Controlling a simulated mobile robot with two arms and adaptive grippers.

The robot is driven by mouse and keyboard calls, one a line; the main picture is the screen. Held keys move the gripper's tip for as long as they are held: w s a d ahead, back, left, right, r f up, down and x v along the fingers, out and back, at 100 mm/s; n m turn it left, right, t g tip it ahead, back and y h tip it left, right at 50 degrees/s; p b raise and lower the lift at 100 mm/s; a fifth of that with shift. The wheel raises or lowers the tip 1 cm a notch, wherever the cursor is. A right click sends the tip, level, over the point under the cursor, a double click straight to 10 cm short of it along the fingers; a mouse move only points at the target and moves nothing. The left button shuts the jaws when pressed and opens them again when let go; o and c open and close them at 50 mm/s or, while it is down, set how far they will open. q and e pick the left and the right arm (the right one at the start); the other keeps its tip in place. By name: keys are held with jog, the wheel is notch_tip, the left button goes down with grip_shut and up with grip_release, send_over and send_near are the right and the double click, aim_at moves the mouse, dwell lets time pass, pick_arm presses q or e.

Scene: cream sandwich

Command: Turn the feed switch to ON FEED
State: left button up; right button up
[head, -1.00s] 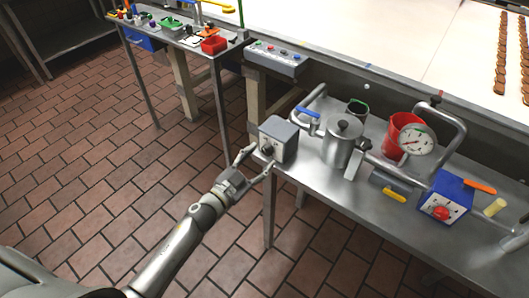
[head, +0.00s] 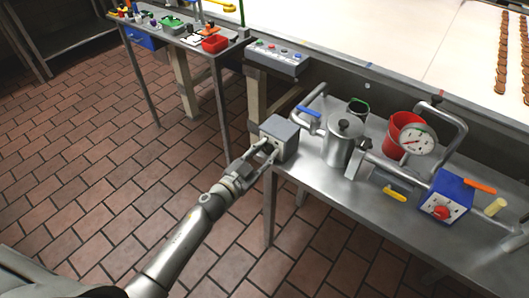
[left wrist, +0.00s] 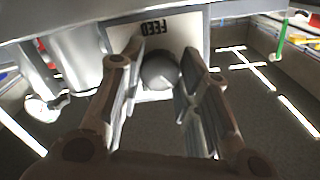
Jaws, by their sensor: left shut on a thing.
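The feed switch is a grey box (head: 285,133) on the near left corner of the steel table in the head view. In the left wrist view its pale front plate (left wrist: 190,40) carries the word FEED, upside down in that view. A round grey knob (left wrist: 160,70) stands out from the plate. My left gripper (head: 267,150) is at the box's front face, shut on the knob, with one finger on each side of it in the left wrist view (left wrist: 162,72). The fingers partly hide the plate, and I cannot read the switch position. My right gripper is not in view.
A steel pot (head: 342,140), a red bucket (head: 400,132), a dial gauge (head: 417,140) and a blue box with a red knob (head: 447,197) stand to the right on the table. A button panel (head: 277,58) is behind. The floor at left is clear.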

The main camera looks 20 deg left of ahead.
pick_arm(q)
jog(key=shift+m, duration=0.3)
jog(key=m+b, duration=0.1)
jog(key=m, duration=0.4)
jog(key=shift+f, duration=0.1)
jog(key=m, duration=0.3)
jog(key=shift+m+b, duration=0.35)
jog(key=shift+m, duration=0.05)
jog(key=shift+m+b, duration=0.5)
jog(key=shift+m, duration=1.8)
jog(key=o, duration=1)
